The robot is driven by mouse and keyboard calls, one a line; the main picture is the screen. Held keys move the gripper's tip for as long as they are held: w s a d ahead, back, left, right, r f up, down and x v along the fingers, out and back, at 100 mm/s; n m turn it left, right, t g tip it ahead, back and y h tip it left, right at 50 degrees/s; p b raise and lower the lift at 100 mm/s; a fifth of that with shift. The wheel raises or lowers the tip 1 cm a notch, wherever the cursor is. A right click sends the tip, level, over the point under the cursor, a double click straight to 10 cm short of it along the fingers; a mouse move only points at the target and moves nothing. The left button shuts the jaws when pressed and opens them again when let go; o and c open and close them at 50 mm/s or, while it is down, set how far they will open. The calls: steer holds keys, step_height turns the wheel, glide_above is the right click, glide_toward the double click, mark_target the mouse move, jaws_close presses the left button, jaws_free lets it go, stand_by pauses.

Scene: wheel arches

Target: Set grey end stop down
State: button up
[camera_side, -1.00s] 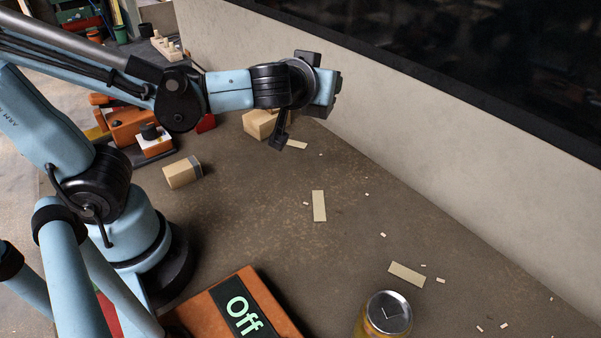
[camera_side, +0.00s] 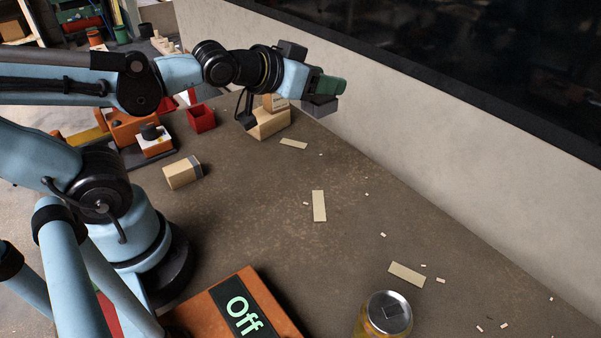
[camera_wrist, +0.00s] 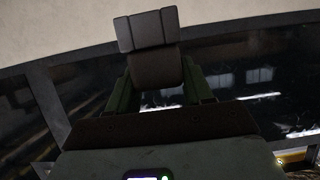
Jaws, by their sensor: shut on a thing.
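My gripper (camera_side: 330,88) is raised above the table near the pale wall, with its green fingers pointing right in the side view. It is shut on the grey end stop. In the wrist view the end stop (camera_wrist: 148,31) is a dark grey block with a grooved face, between and beyond the green fingers of my gripper (camera_wrist: 158,80). In the side view a grey block (camera_side: 320,108) shows just under the green fingers and seems to be this end stop. It is clear of the table. The fingers partly hide it.
A cardboard box (camera_side: 268,124) stands below the gripper, near a red bin (camera_side: 201,118). A tan block (camera_side: 182,173) lies further left. Flat beige strips (camera_side: 319,206) and small chips lie on the table (camera_side: 260,220). A can (camera_side: 386,315) and an "Off" box (camera_side: 240,305) are in front.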

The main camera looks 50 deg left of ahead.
steer(key=shift+a+r, duration=0.25)
steer(key=shift+r, duration=0.15)
steer(key=s+f, duration=0.1)
steer(key=f, duration=0.1)
steer(key=s+f, duration=0.2)
steer(key=shift+s, duration=0.25)
steer(key=shift+r, duration=2.35)
steer(key=s+d+f+m+g+h, duration=0.1)
steer(key=d+f+m+g+h, duration=0.15)
steer(key=d+m+h, duration=0.35)
steer(key=s+d+f+m+g+h, duration=0.2)
steer(key=d+m+g+h, duration=0.2)
steer(key=d+m+h, duration=0.2)
steer(key=s+d+r+m+g, duration=0.4)
steer(key=d+r+m+g, duration=0.15)
steer(key=m+g, duration=0.65)
steer(key=shift+n+g+h, duration=0.25)
steer(key=shift+n+h, duration=0.15)
steer(key=shift+n, duration=0.3)
step_height(320, 180, down, 20)
steer(key=shift+s+r, duration=0.1)
